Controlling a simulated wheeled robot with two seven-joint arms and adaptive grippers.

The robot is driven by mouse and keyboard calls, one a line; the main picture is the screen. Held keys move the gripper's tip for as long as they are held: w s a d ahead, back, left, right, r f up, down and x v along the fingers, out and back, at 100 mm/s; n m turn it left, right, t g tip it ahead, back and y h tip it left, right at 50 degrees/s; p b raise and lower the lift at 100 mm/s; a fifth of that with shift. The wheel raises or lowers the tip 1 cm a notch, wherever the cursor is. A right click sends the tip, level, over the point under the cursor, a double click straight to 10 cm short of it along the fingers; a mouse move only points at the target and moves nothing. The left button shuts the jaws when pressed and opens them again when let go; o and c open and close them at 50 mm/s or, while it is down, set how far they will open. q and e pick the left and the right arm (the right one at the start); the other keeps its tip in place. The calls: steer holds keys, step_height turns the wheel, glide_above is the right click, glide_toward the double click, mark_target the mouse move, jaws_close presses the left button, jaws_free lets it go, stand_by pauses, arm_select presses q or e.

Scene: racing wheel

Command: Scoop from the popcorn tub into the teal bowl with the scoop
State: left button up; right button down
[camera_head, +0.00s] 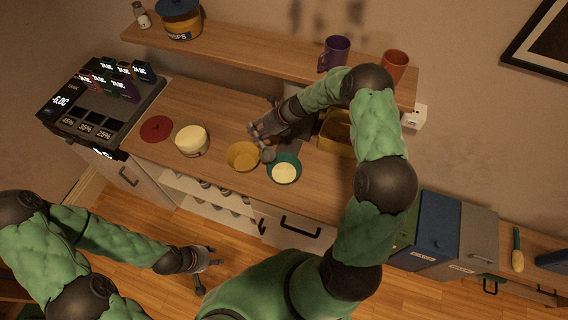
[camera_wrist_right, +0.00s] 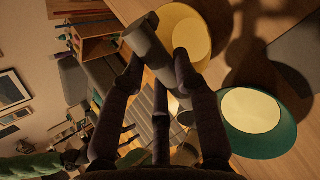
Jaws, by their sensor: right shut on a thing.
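The teal bowl (camera_head: 297,163) stands on the wooden counter with a pale, round fill inside; it also shows in the right wrist view (camera_wrist_right: 284,136). A white tub (camera_head: 192,152) with a pale top, seemingly the popcorn tub, stands further left; its label is too small to read. My right gripper (camera_head: 260,135) is above the counter, behind the yellow bowl and left of the teal bowl. It is shut on the grey scoop (camera_wrist_right: 149,43), whose end (camera_head: 267,155) shows between the two bowls. My left gripper (camera_head: 207,272) is open and empty, low in front of the counter.
A yellow bowl (camera_head: 242,157) stands between tub and teal bowl. A red disc, perhaps a lid (camera_head: 156,129), lies left of the tub. A yellow-brown box (camera_head: 337,136) stands behind the teal bowl. A shelf (camera_head: 235,50) with mugs runs above. A scale-like machine (camera_head: 103,98) stands left.

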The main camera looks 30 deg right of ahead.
steer(key=w+a+f+g+h+p, duration=0.1)
steer(key=w+f+p, duration=0.1)
steer(key=w+a+f+g+h+p, duration=0.2)
steer(key=p, duration=0.1)
steer(key=w+a+f+g+h+p, duration=0.1)
steer(key=w+a+f+p, duration=0.1)
steer(key=shift+w+a+m+g, duration=0.1)
steer(key=shift+m+g, duration=0.2)
steer(key=shift+g, duration=0.1)
steer(key=shift+w+a+f+h+b, duration=0.25)
steer(key=shift+h+b, duration=0.25)
steer(key=shift+b, duration=0.4)
stand_by(0.7)
steer(key=shift+g, duration=0.3)
stand_by(0.3)
